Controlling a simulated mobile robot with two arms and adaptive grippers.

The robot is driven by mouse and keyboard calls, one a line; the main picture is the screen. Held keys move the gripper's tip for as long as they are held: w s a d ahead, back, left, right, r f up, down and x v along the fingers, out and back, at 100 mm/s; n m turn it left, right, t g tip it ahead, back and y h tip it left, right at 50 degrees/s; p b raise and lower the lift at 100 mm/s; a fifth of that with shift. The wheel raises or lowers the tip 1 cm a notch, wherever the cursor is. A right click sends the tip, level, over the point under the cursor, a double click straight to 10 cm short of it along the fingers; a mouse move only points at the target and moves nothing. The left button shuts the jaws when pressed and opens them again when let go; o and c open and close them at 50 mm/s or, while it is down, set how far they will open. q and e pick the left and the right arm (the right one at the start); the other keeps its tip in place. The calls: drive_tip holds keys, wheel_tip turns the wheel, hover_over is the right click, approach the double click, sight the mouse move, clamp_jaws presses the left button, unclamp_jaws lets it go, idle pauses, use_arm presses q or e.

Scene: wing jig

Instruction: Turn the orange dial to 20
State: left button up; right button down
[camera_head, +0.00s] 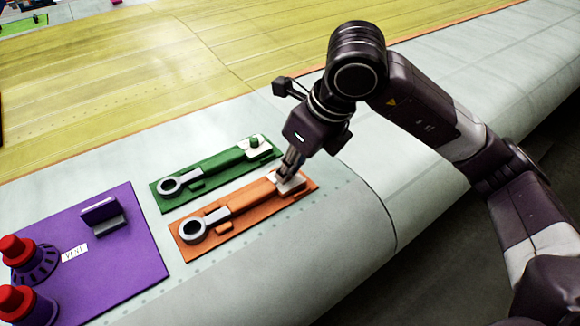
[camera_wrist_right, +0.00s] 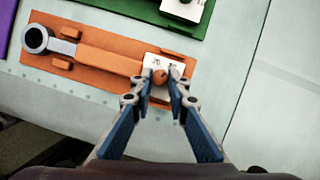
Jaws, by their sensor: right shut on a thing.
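The orange dial (camera_wrist_right: 159,76) is a small round knob on a white marked plate (camera_wrist_right: 176,65) at the end of the orange tool (camera_head: 244,213). My right gripper (camera_wrist_right: 160,80) is shut on the dial, with one fingertip on each side of it. In the head view the right gripper (camera_head: 286,172) comes down over the plate from above and hides the dial. The numbers on the plate are too small and partly covered to read. My left gripper is in neither view.
A green tool (camera_head: 215,172) of the same shape with a green knob (camera_head: 254,141) lies just behind the orange one. A purple board (camera_head: 133,262) with red knobs (camera_head: 14,248) and a label is at the left. The pale wing surface in front is clear.

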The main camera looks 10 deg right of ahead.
drive_tip(key=c, duration=1.8)
unclamp_jaws()
drive_tip(key=shift+c, duration=0.2)
drive_tip(key=shift+r, duration=0.15)
drive_tip(key=v, duration=1.1)
drive_tip(key=shift+s+d+r, duration=0.15)
drive_tip(key=shift+d+r, duration=0.05)
drive_tip(key=shift+r, duration=0.15)
drive_tip(key=shift+r, duration=0.1)
